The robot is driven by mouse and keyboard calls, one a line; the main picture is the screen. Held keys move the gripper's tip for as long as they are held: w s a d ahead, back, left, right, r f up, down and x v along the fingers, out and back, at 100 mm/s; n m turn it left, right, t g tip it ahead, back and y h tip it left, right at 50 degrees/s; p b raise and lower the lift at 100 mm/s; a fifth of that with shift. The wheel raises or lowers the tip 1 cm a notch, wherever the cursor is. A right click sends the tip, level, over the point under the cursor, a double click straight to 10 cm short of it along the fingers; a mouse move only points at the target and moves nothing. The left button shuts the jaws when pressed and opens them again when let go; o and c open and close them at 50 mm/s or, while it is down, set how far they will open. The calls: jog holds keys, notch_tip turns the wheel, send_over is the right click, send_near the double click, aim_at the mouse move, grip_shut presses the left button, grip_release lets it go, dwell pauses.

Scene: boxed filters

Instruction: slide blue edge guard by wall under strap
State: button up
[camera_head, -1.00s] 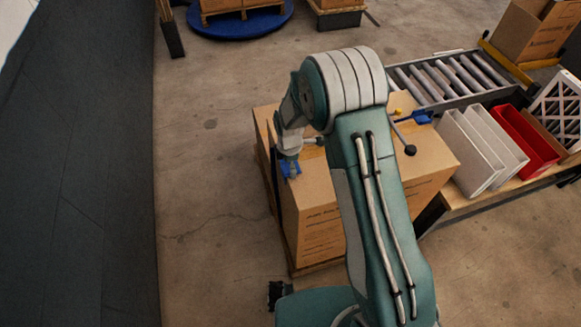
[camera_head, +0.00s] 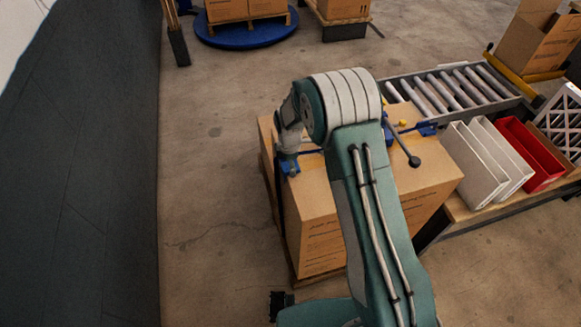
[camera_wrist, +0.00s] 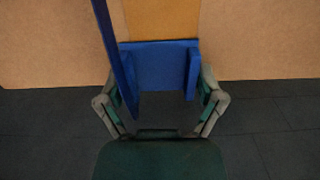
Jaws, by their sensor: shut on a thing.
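The blue edge guard (camera_wrist: 160,66) sits between my gripper's fingers (camera_wrist: 163,105) in the wrist view, against the carton edge. My gripper is shut on it. The blue strap (camera_wrist: 108,35) runs along the guard's left side in the wrist view. In the head view the strap (camera_head: 278,195) goes down the carton's left side. I cannot tell whether the guard lies under it.
A dark wall (camera_head: 80,180) stands at the left, with bare floor (camera_head: 205,200) between it and the carton. At the right are a second blue guard (camera_head: 427,129), a black-knobbed lever (camera_head: 413,160), a roller conveyor (camera_head: 455,88) and a bench with white bins (camera_head: 478,165).

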jog(key=shift+w+a+f, duration=0.1)
jog(key=shift+w+f, duration=0.05)
jog(key=shift+w, duration=0.15)
jog(key=shift+w, duration=0.15)
jog(key=shift+w+a, duration=0.25)
jog(key=shift+w, duration=0.55)
jog(key=o, duration=0.8)
jog(key=shift+o, duration=0.3)
jog(key=shift+w+a+f, duration=0.1)
notch_tip(320, 180, up, 12)
